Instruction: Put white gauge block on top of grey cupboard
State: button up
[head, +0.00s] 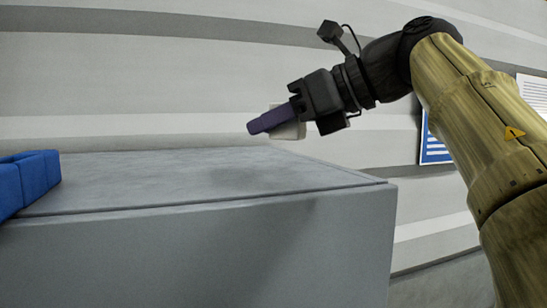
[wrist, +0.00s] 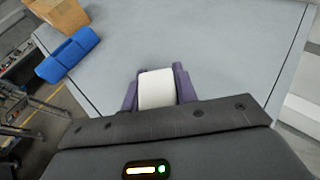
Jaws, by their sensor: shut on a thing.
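The white gauge block (wrist: 157,89) is held between the two purple fingers of my gripper (wrist: 158,86) in the wrist view. In the head view my gripper (head: 270,121) is shut on the block, and part of the block (head: 291,129) shows behind the purple finger. The grey cupboard (head: 200,254) fills the lower part of the head view, with its flat top beneath and around the gripper. The block appears above the top, near its far right part; the exact gap is hard to tell. The cupboard top (wrist: 216,60) also fills much of the wrist view.
A blue object (head: 27,181) sits on the cupboard top at the left edge; it also shows in the wrist view (wrist: 67,55). Next to it in the wrist view is a brown box (wrist: 72,20). The middle of the top is clear. A striped wall stands behind.

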aim_at(273, 175)
jog(key=shift+f, duration=0.7)
jog(key=shift+f, duration=1.7)
jog(key=shift+f, duration=0.25)
jog(key=o, duration=1)
jog(key=shift+r, duration=0.2)
